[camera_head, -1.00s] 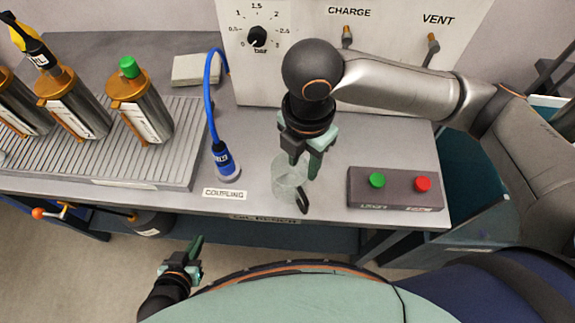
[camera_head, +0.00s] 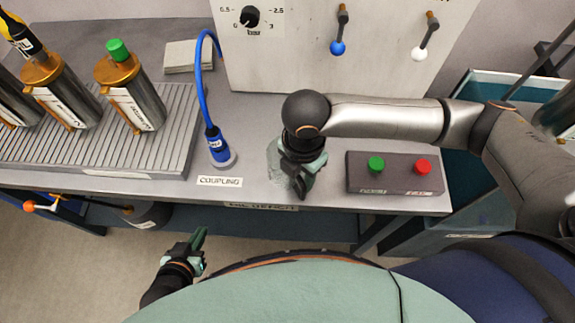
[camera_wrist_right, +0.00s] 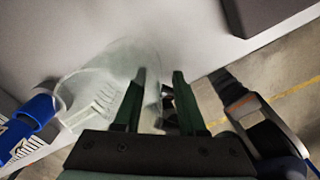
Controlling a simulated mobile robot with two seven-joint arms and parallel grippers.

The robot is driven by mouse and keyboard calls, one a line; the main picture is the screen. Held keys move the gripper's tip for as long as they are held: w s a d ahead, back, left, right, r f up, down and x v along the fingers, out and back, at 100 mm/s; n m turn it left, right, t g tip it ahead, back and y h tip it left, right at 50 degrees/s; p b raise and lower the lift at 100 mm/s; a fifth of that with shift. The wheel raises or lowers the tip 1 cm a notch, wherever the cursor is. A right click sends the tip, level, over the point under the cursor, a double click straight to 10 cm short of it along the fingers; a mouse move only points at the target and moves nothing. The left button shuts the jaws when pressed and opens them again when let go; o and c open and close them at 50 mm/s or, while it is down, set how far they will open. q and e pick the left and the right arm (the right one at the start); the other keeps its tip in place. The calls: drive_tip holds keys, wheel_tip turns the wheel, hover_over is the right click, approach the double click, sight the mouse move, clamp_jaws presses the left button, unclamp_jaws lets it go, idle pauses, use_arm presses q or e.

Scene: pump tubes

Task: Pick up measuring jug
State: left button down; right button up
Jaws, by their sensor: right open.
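The clear measuring jug (camera_head: 274,162) stands near the bench's front edge, mostly hidden behind my right gripper (camera_head: 301,192). In the right wrist view the see-through jug (camera_wrist_right: 98,80), with white scale marks, lies to the left of the right gripper's fingers (camera_wrist_right: 160,76). These fingers are apart, and a dark part that looks like the jug's handle (camera_wrist_right: 168,108) shows between them. I cannot tell whether either finger touches it. My left gripper (camera_head: 199,240) hangs low in front of the bench, away from the jug; its finger gap is unclear.
A control box (camera_head: 395,174) with green and red buttons stands just right of the jug. A blue coupling (camera_head: 217,148) with a hose stands to its left. Metal cylinders (camera_head: 135,95) sit on a ribbed tray (camera_head: 180,150) further left. A panel (camera_head: 290,65) rises behind.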

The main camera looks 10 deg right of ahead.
drive_tip(key=shift+c, duration=0.3)
drive_tip(key=shift+r, duration=0.1)
clamp_jaws()
idle(0.9)
